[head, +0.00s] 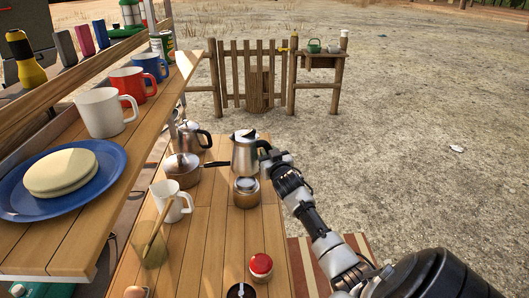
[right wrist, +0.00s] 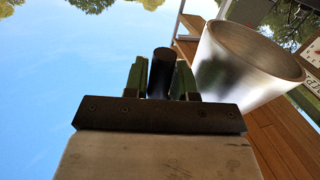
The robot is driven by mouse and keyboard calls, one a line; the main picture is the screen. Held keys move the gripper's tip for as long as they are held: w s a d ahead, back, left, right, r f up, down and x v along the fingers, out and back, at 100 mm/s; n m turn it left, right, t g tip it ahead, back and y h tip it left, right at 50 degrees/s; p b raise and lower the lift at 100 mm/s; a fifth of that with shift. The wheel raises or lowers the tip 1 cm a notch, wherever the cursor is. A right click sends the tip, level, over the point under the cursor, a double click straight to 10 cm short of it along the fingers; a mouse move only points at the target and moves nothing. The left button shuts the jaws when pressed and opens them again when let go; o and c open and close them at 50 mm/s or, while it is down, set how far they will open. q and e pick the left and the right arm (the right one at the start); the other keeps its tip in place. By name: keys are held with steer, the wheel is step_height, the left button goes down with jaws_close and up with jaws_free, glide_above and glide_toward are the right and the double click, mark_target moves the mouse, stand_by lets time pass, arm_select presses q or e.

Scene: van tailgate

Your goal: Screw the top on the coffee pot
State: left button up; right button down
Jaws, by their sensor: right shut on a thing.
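The coffee pot top (head: 245,155) is a silver jug with a spout and a black handle. My right gripper (head: 267,157) is shut on its handle from the right. In the right wrist view the black handle (right wrist: 161,72) stands between the two fingers, with the silver top (right wrist: 235,75) beside it. The round metal coffee pot base (head: 246,193) stands on the wooden table just below the top in the head view. The top looks upright and slightly above the base; I cannot tell the exact gap or alignment. My left gripper is out of view.
A saucepan (head: 182,170) and a kettle (head: 190,138) stand left of the pot. A white mug (head: 171,202), a glass (head: 149,245) and a red-lidded jar (head: 261,266) are nearer. A raised shelf (head: 150,130) with mugs and a blue plate (head: 105,165) borders the left.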

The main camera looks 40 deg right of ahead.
steer(key=shift+f, duration=0.25)
steer(key=shift+w+f+b, duration=0.15)
steer(key=shift+f+b, duration=0.15)
steer(key=shift+b, duration=0.05)
steer(key=shift+f+b, duration=0.6)
steer(key=shift+f, duration=0.25)
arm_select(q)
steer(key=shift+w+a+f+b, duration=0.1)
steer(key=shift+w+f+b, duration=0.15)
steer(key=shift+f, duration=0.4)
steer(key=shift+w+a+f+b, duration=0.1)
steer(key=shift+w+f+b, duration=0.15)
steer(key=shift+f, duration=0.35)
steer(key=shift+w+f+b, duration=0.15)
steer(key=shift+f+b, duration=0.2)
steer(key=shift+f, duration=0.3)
arm_select(e)
steer(key=shift+f, duration=0.85)
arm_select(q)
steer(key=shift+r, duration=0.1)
arm_select(e)
steer(key=shift+w+n, duration=0.1)
steer(key=shift+n, duration=0.2)
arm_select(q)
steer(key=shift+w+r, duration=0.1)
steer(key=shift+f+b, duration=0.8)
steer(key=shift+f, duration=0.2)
arm_select(e)
steer(key=shift+f, duration=1.7)
